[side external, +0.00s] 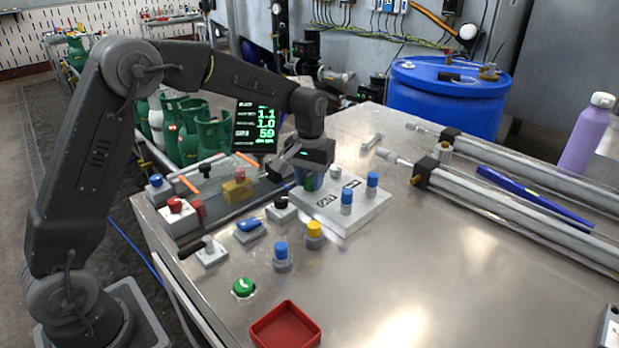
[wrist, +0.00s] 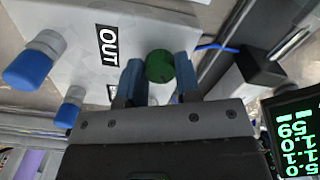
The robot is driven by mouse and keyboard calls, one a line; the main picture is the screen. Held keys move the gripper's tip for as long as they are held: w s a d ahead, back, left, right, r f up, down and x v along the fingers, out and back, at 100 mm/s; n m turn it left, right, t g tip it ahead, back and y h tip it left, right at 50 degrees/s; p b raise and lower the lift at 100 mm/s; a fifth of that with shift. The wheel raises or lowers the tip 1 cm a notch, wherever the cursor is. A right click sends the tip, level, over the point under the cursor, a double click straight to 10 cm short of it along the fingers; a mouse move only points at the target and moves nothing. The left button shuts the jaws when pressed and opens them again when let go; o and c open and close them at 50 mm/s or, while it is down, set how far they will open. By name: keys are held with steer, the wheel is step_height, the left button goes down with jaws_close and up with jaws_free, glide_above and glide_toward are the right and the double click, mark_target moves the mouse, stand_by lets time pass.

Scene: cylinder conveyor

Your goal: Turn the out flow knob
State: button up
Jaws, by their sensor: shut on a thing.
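The out flow knob, a green round knob (wrist: 160,66), stands on the white panel beside a black label reading OUT (wrist: 107,45) in the wrist view. My gripper (wrist: 161,76) has one finger on each side of this knob and is shut on it. In the side external view my gripper (side external: 309,180) points down at the left part of the white panel (side external: 345,222), and the green knob is mostly hidden between the fingers. Two blue knobs (side external: 347,198) (side external: 372,180) stand on the panel to the right of my gripper.
A black screen with green digits (side external: 257,126) stands behind my gripper. A yellow knob (side external: 314,230), another blue knob (side external: 281,250), a green button (side external: 243,287) and a red tray (side external: 285,326) are nearer the front. Metal cylinders (side external: 520,200) lie at the right.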

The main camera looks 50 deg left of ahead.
mark_target(310, 181)
steer(key=n, duration=0.4)
steer(key=shift+n, duration=0.3)
stand_by(0.3)
steer(key=o, duration=0.9)
step_height(310, 181, up, 14)
steer(key=shift+f, duration=0.1)
stand_by(0.5)
